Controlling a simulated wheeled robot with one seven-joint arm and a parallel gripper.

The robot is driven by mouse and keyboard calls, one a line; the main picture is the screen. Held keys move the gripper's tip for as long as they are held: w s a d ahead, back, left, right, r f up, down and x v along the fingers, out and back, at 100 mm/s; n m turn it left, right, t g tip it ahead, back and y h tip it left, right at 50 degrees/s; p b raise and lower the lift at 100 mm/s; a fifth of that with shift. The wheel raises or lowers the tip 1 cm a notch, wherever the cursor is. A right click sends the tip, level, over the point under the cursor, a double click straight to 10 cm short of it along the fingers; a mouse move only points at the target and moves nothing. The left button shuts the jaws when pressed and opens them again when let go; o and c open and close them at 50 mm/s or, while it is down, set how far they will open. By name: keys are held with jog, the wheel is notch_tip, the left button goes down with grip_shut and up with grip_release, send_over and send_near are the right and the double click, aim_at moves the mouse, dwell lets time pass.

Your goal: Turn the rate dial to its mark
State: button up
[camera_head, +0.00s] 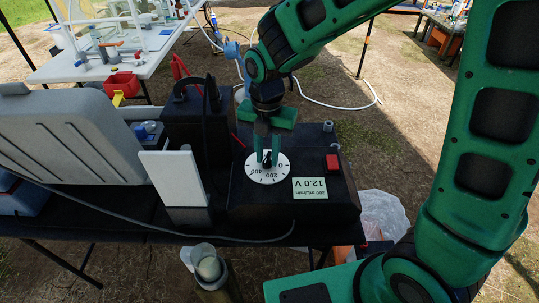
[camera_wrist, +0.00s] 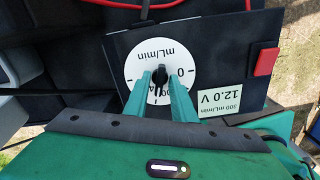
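The rate dial (camera_head: 258,178) is a white disc with black figures and mL/min lettering on the top of a black control box (camera_head: 238,205). It also shows in the wrist view (camera_wrist: 137,65). Its black knob (camera_wrist: 160,73) stands at the middle, its pointer end hard to make out. My gripper (camera_head: 267,157) points down over the dial. Its two green fingers are apart, one on each side of the knob, and also show in the wrist view (camera_wrist: 160,79). I cannot tell whether they touch the knob. The fingers cover part of the scale, and I cannot make out the mark.
A red button (camera_head: 333,162) and a pale label (camera_head: 311,188) reading 12.0 V and a mL/min figure are right of the dial. A white panel (camera_head: 174,178) and black case (camera_head: 190,125) stand left. A cable runs along the table's front edge.

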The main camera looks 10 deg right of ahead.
grip_shut()
jog(key=n, duration=0.4)
jog(key=shift+n, duration=1.6)
jog(key=shift+n, duration=0.9)
jog(key=shift+o, duration=1.8)
grip_release()
